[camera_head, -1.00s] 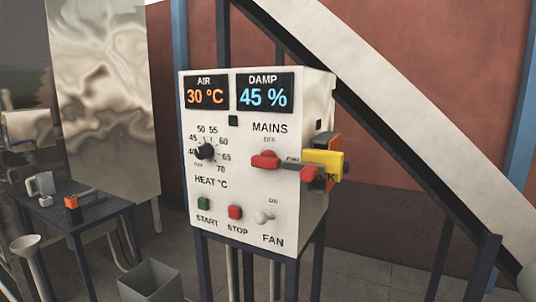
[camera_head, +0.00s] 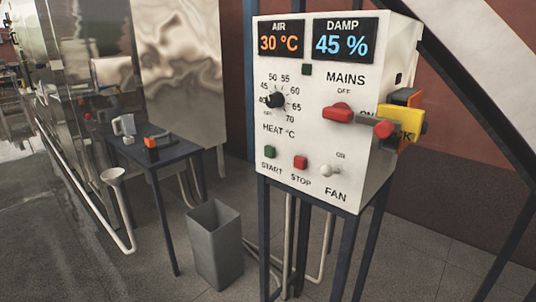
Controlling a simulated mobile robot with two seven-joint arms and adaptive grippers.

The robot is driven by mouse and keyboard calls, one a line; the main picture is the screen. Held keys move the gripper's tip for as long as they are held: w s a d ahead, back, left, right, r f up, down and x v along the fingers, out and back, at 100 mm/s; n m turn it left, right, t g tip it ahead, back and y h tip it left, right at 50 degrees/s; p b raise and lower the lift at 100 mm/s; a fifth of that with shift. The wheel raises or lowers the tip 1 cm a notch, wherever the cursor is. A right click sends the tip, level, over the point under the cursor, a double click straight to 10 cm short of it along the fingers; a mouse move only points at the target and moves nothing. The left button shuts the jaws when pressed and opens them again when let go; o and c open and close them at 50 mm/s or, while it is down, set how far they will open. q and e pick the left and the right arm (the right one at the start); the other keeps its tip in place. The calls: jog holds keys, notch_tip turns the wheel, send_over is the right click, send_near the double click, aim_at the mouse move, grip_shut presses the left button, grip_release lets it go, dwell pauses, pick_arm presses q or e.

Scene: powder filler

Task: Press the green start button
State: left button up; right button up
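The green start button (camera_head: 270,152) is at the lower left of the white control panel (camera_head: 330,185), above the label START. The red stop button (camera_head: 300,162) is just to its right. Displays at the top read AIR 30 °C (camera_head: 281,42) and DAMP 45 % (camera_head: 345,41). The black heat knob (camera_head: 276,100) sits in the middle left. The red mains switch handle (camera_head: 338,110) is right of it, with a yellow and orange tag or lock (camera_head: 400,122) at the panel's right edge. Neither of my grippers is in view.
A dark side table (camera_head: 170,156) at left holds a jug (camera_head: 124,126) and an orange and black tool (camera_head: 155,140). A white funnel (camera_head: 113,174) is beside the table. A sloping chute passes behind at right.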

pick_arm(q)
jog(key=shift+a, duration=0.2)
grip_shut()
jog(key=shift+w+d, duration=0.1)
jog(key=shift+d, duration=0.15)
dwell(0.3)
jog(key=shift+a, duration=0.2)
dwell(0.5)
